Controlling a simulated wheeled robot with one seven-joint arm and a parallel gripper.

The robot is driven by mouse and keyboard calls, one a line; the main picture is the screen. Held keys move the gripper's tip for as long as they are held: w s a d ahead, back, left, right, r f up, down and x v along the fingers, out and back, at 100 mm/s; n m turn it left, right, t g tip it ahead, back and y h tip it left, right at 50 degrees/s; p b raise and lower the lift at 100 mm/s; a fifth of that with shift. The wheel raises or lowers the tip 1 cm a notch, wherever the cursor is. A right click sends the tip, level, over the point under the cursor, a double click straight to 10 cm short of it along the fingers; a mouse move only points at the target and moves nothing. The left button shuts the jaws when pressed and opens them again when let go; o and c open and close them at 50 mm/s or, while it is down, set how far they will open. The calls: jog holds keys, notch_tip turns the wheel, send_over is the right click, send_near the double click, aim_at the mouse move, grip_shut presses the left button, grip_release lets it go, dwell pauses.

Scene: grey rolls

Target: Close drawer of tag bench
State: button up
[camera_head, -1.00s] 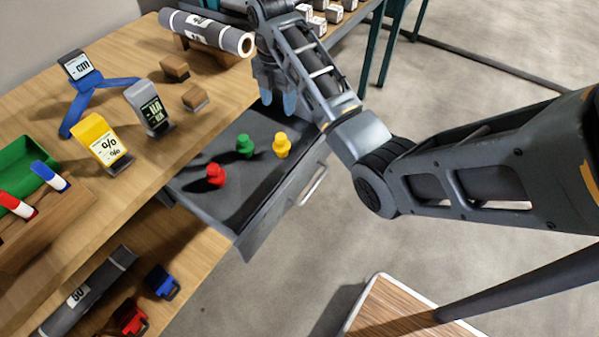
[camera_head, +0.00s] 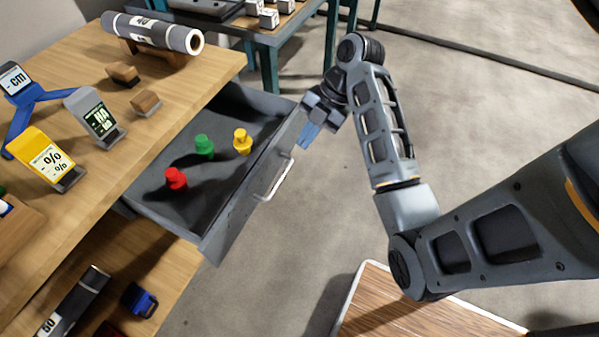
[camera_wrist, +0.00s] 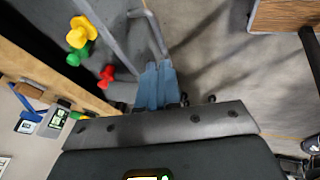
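The grey drawer (camera_head: 212,242) of the wooden tag bench (camera_head: 190,84) is pulled out. A red peg-like piece (camera_head: 176,179), a green one (camera_head: 204,146) and a yellow one (camera_head: 242,142) stand inside it. A pale bar handle (camera_head: 273,180) is on its front. My gripper (camera_head: 309,134) is just outside the drawer front, near its far end and beyond the handle, apart from the handle. In the wrist view the blue fingertips (camera_wrist: 157,84) lie close together with nothing seen between them, and the handle (camera_wrist: 154,32) is ahead of them.
Several tag holders, small wooden blocks (camera_head: 146,103) and a grey roll (camera_head: 152,33) stand on the bench top. A lower shelf holds another roll (camera_head: 75,298) and a blue item (camera_head: 138,299). A wooden-topped surface (camera_head: 400,318) is at the bottom. Open floor lies right of the drawer.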

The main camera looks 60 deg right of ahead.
aim_at(209, 141)
jog(key=shift+t, duration=0.6)
jog(key=s, duration=0.6)
jog(key=shift+s+f, duration=0.1)
jog(key=shift+s, duration=0.15)
grip_shut()
jog(key=w+a+f, duration=0.4)
jog(key=w+f, duration=0.3)
jog(key=f, duration=0.2)
jog(key=shift+w, duration=0.4)
jog(key=w+b, duration=0.3)
jog(key=w, duration=0.5)
jog(key=w+b, duration=0.3)
jog(key=w, duration=0.5)
jog(key=w+b, duration=0.4)
jog(key=w, duration=0.5)
jog(key=shift+w+a+f, duration=0.1)
jog(key=shift+a, duration=0.3)
jog(key=shift+w+r, duration=0.2)
jog(key=shift+w, duration=0.3)
